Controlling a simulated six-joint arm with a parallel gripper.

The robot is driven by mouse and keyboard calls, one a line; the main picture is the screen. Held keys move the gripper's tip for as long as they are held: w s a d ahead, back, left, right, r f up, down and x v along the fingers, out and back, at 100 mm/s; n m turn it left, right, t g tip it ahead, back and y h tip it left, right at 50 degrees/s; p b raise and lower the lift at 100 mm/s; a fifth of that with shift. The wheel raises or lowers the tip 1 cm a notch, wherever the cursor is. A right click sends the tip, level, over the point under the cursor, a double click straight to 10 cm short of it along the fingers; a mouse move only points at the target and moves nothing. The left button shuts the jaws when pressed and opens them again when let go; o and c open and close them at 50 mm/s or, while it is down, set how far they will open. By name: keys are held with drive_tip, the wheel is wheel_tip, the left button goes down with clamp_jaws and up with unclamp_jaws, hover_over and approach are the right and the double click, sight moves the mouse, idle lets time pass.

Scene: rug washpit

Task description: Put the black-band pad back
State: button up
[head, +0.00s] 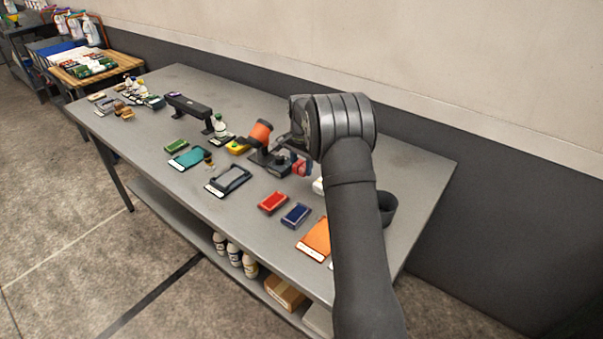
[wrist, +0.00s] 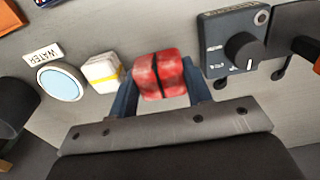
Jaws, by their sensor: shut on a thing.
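My gripper (wrist: 160,84) is shut on a red pad with a dark band across its middle (wrist: 146,76). Its blue fingers press on the pad's left and right sides in the wrist view. In the head view the held pad (head: 301,169) shows as a small red patch left of my wrist, over the far side of the grey table (head: 420,170); its height above the table is hard to tell. A white pad with a yellow band (wrist: 103,73) lies just left of the held pad in the wrist view.
A dark control box with a knob (wrist: 238,45) stands close right of the held pad. A blue-topped round dish (wrist: 61,82) with a WATER label is at left. Red (head: 273,202), blue (head: 296,215) and orange (head: 316,237) items lie nearer the front. A black cup (head: 386,207) stands behind my arm.

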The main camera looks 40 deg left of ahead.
sight(301, 173)
drive_tip(key=shift+f, duration=1.7)
drive_tip(key=shift+f, duration=0.15)
drive_tip(key=o, duration=0.9)
wheel_tip(301, 173, up, 12)
drive_tip(key=shift+r, duration=0.2)
